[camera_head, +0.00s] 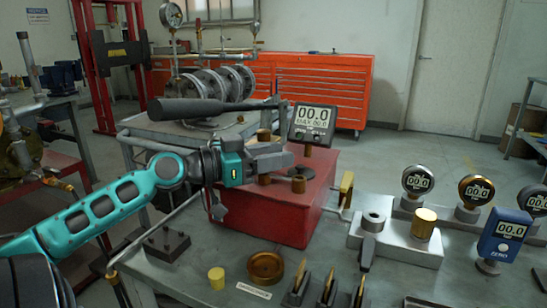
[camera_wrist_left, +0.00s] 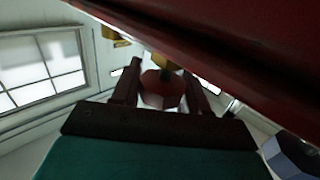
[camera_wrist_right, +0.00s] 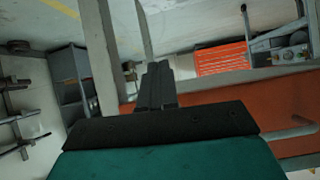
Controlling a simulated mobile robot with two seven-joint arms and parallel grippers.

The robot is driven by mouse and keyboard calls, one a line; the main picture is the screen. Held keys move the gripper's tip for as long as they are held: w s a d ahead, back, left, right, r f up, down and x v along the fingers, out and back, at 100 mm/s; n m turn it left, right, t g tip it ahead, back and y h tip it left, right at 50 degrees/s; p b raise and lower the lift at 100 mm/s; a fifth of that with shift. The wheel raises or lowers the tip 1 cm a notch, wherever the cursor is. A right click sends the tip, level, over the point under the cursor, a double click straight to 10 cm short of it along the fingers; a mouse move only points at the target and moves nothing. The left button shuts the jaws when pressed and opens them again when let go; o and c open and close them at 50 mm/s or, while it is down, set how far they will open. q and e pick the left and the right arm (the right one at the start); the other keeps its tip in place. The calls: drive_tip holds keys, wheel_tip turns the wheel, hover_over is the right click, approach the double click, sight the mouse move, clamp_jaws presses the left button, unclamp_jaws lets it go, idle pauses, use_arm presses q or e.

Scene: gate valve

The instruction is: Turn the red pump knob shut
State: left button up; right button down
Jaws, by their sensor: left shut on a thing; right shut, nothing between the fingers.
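The red pump box (camera_head: 290,210) stands on the grey table, with a black-handled lever (camera_head: 190,108) and a grey digital gauge (camera_head: 310,122) on top. My left gripper (camera_head: 282,158) comes in from the left against the box's upper left side. In the left wrist view a small dark red faceted knob (camera_wrist_left: 163,90) sits between the fingertips of my left gripper (camera_wrist_left: 165,88), which is shut on it. The knob is hidden behind the gripper in the head view. My right gripper (camera_wrist_right: 157,85) is shut and empty in the right wrist view; it does not show in the head view.
Several brass fittings, a brass ring (camera_head: 265,267) and a silver block (camera_head: 398,240) lie on the table around the box. Gauges stand at the right, including a blue one (camera_head: 505,235). An orange tool cabinet (camera_head: 325,90) is at the back.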

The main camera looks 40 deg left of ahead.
use_arm(q)
drive_tip(key=shift+a+m+h, duration=0.1)
drive_tip(key=shift+m+h, duration=0.2)
drive_tip(key=shift+h, duration=0.1)
idle(0.3)
drive_tip(key=o, duration=1)
drive_tip(key=shift+c, duration=0.2)
drive_tip(key=shift+s, duration=0.1)
drive_tip(key=v, duration=1.2)
drive_tip(key=shift+s+a+p, duration=0.2)
drive_tip(key=shift+s+p, duration=0.1)
drive_tip(key=shift+r, duration=0.15)
